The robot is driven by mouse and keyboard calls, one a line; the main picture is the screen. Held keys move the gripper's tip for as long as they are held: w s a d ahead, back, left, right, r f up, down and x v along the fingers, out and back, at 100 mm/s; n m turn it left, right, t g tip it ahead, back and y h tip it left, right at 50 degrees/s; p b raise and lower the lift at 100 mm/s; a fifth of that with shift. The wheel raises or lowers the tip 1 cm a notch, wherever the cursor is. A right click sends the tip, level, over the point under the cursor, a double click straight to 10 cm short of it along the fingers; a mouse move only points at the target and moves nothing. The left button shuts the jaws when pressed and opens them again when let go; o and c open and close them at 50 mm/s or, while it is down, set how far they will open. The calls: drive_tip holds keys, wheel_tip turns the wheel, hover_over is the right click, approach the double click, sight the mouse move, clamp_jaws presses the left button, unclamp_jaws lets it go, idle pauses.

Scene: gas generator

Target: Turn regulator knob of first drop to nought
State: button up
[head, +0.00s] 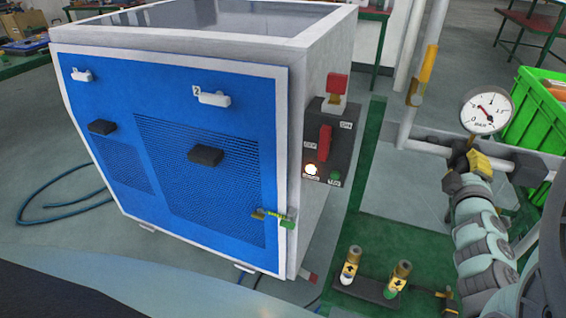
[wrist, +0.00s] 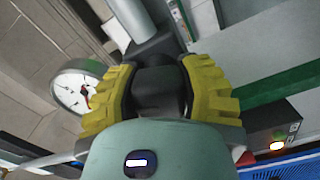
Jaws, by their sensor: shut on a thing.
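My gripper (head: 476,160) is at the grey pipe on the right in the head view, just below a round white pressure gauge (head: 484,111). In the wrist view, the yellow fingers of my gripper (wrist: 158,85) are closed on the two sides of a black regulator knob (wrist: 160,92). The gauge also shows in the wrist view (wrist: 76,90), left of the fingers. Its dial has a red and dark needle; the exact reading is too small to tell. In the head view the knob is mostly hidden by the gripper.
A blue and white generator cabinet (head: 180,150) with a red-switch control panel (head: 326,140) stands left. A lit lamp (head: 311,170) is on the panel. Two small valves (head: 372,278) sit low in front. A yellow-handled pipe (head: 424,75) and green crate (head: 535,105) are near the arm.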

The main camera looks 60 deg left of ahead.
drive_tip(key=shift+n+b, duration=0.9)
drive_tip(key=shift+n, duration=1.1)
drive_tip(key=o, duration=1.2)
drive_tip(key=shift+d, duration=0.1)
drive_tip(key=shift+s+d, duration=0.4)
drive_tip(key=shift+s, duration=0.1)
drive_tip(key=v, duration=1)
drive_tip(key=shift+s, duration=0.35)
drive_tip(key=shift+d, duration=0.15)
